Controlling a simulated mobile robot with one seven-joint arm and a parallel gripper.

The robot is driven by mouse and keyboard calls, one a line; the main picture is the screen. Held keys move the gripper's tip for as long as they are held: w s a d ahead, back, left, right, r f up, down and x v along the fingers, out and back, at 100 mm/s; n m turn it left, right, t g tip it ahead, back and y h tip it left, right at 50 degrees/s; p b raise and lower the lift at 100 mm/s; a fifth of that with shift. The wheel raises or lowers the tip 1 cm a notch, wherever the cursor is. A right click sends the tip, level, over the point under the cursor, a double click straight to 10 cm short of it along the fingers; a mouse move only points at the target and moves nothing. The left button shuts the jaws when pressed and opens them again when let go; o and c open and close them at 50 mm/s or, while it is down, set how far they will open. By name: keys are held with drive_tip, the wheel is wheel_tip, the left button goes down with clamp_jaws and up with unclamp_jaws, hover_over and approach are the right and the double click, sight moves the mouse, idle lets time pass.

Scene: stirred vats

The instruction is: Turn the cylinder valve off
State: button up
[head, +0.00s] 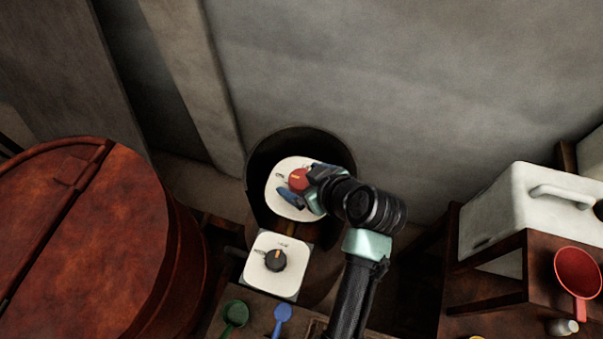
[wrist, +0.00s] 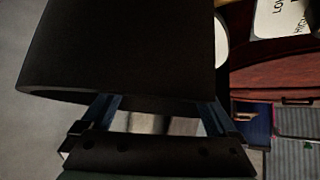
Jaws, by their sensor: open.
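A red knob (head: 299,180), which looks like the cylinder valve, sits on a white rounded plate (head: 285,207) inside a dark round opening in the head view. The knob has a pale mark on top. My gripper (head: 300,187) is open at the knob, reaching in from the right, with one blue finger just below it. The other finger is mostly hidden, and I cannot tell whether either touches the knob. In the wrist view, my open fingers (wrist: 160,112) show in part, and a large dark curved surface hides their tips. The knob does not show clearly there.
A second white plate with a black knob (head: 275,260) lies just below. A rusty vat (head: 85,240) fills the left. A dark round rim (head: 262,160) surrounds the upper plate. A white canister (head: 515,215) and red scoop (head: 578,271) are right; green (head: 235,314) and blue (head: 282,316) scoops are in front.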

drive_tip(key=shift+w+a+f, duration=0.1)
drive_tip(key=shift+w+f, duration=0.05)
drive_tip(key=shift+f, duration=0.05)
drive_tip(key=c, duration=1.4)
drive_tip(key=shift+o, duration=0.2)
